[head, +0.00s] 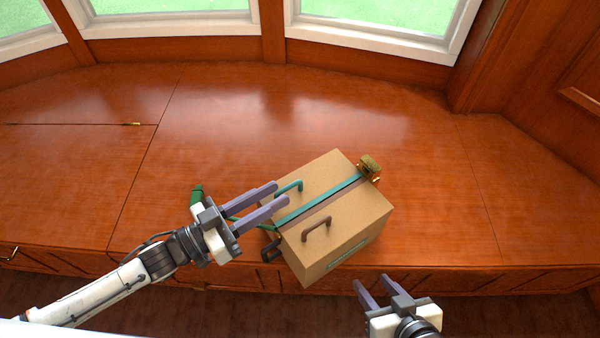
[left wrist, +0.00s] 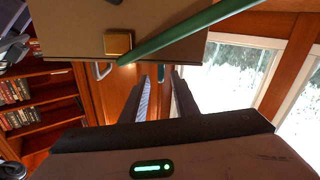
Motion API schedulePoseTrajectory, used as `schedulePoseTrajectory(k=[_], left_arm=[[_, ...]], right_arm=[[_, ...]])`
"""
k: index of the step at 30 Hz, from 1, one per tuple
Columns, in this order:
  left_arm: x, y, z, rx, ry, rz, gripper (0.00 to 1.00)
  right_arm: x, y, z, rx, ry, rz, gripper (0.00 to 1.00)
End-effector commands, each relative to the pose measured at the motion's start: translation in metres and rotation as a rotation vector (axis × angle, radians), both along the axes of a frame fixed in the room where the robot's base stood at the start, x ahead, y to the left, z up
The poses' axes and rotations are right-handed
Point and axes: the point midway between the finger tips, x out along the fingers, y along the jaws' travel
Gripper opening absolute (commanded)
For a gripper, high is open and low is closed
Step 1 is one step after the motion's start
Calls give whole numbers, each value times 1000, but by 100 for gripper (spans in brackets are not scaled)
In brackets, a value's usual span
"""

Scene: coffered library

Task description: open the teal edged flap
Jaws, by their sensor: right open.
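A tan cardboard box (head: 345,247) stands on the wooden window seat with its top flaps lying flat. The teal edged flap (head: 328,166) is the far left half of the top, with a teal strip along its edge and a teal handle (head: 289,186). The other flap (head: 352,217) has a brown edge and a brown handle (head: 317,228). My left gripper (head: 276,194) is open, its fingertips close to the teal handle; contact is unclear. My right gripper (head: 371,286) is open and empty, in front of the box near the seat's edge.
A green strap (head: 250,222) comes off the box's left side, partly behind my left gripper; it crosses the left wrist view (left wrist: 190,32). An olive piece with brass fittings (head: 370,165) sits at the far right end. The seat (head: 235,115) is clear behind the box.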

Motion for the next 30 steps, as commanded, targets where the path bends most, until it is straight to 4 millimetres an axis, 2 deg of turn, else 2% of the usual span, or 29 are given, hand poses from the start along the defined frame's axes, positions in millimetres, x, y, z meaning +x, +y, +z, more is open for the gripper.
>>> schedulePoseTrajectory(k=[6, 12, 24, 29, 30], left_arm=[[27, -35, 1, -3, -2, 1, 27], [42, -55, 0, -1, -1, 1, 27], [46, -61, 0, 0, 0, 2, 27], [46, -61, 0, 0, 0, 2, 0], [46, -61, 0, 0, 0, 2, 0]], right_arm=[[-3, 0, -4, 2, 7, 0, 41], [-3, 1, -4, 3, 4, -1, 41], [2, 1, -2, 4, -4, 0, 41], [4, 1, 0, 4, -9, -1, 41], [4, 0, 0, 4, -9, -1, 41]])
